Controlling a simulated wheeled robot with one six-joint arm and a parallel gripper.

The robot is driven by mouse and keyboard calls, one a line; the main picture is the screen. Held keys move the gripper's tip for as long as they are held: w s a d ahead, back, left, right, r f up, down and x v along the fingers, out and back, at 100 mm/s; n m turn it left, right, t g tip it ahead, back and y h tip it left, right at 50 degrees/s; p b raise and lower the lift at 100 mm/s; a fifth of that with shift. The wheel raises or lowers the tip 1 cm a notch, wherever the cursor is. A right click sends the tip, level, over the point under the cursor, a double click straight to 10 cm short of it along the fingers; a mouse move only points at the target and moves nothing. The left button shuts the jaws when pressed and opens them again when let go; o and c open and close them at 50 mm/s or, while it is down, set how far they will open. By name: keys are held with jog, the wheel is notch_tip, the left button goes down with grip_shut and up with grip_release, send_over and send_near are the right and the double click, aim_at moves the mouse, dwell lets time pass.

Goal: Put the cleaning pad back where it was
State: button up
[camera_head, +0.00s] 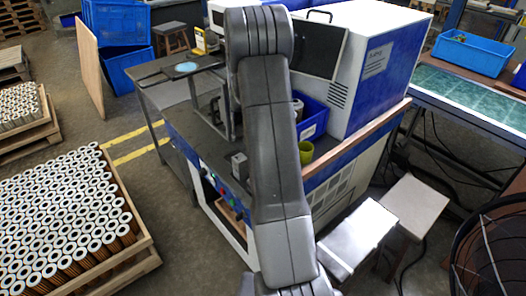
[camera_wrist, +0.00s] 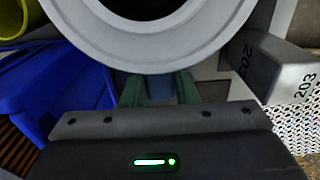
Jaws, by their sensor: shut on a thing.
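My gripper (camera_wrist: 160,92) shows in the wrist view with its green fingers closed around a blue-grey thing (camera_wrist: 161,88). Only a small part of that thing shows, so I cannot tell whether it is the cleaning pad. A large pale grey ring (camera_wrist: 204,52) with a dark hole covers the fingertips. I cannot tell whether the ring is part of the held thing. In the head view my arm hides the gripper. A light blue round disc (camera_head: 186,67) lies on a dark plate on the side table; it may be a pad.
A block marked 203 (camera_wrist: 285,68) is right of the gripper. A blue bin (camera_wrist: 45,85) and yellow-green cup (camera_wrist: 13,17) are at left; the cup also shows on the machine counter (camera_head: 305,153). Crated cartridges (camera_head: 65,215) stand at left. Two stools (camera_head: 357,237) stand at right.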

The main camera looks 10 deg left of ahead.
jog(key=shift+f, duration=0.55)
jog(key=shift+f, duration=0.2)
jog(key=o, duration=1)
jog(key=shift+c, duration=0.2)
jog(key=shift+r, duration=0.15)
notch_tip(320, 180, up, 12)
jog(key=b, duration=0.1)
